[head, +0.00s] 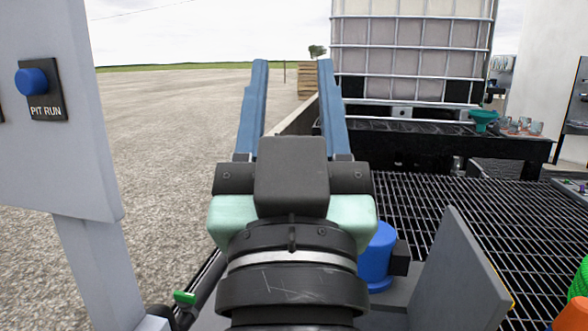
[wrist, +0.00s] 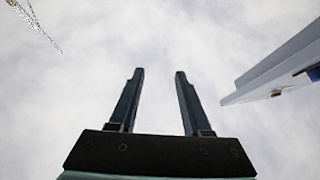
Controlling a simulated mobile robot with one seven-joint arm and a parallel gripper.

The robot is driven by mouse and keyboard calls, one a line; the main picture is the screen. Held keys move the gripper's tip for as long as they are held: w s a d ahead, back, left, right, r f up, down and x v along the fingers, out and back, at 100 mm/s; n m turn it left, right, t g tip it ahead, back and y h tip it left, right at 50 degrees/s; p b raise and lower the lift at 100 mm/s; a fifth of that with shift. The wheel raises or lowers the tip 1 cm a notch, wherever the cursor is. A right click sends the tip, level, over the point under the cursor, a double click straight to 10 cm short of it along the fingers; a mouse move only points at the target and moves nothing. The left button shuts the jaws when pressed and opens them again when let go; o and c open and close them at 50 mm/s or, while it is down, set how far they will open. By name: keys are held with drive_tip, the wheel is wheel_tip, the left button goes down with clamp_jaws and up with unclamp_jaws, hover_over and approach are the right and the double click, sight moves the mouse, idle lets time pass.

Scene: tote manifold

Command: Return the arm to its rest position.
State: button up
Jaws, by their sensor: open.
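My gripper (head: 292,85) stands in the middle of the head view, its two blue fingers pointing up and away from me. The fingers are wide apart with nothing between them. In the wrist view my gripper (wrist: 154,78) shows the same open fingers against a cloudy sky. My wrist and the dark gripper body hide part of the ground and grating behind them.
A grey panel (head: 60,160) with a blue PIT RUN button (head: 32,81) stands close at left. A caged white tank (head: 408,60) stands behind a dark grating (head: 440,195) at right. A blue cylinder (head: 377,258) and upright grey plate (head: 455,265) sit low right. Open gravel lies left.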

drive_tip(key=s+r+t, duration=0.3)
drive_tip(key=s+r, duration=0.3)
wheel_tip(320, 180, up, 32)
drive_tip(key=w+p, duration=0.1)
drive_tip(key=p, duration=3.2)
drive_tip(key=shift+w+g, duration=0.3)
drive_tip(key=shift+d, duration=0.1)
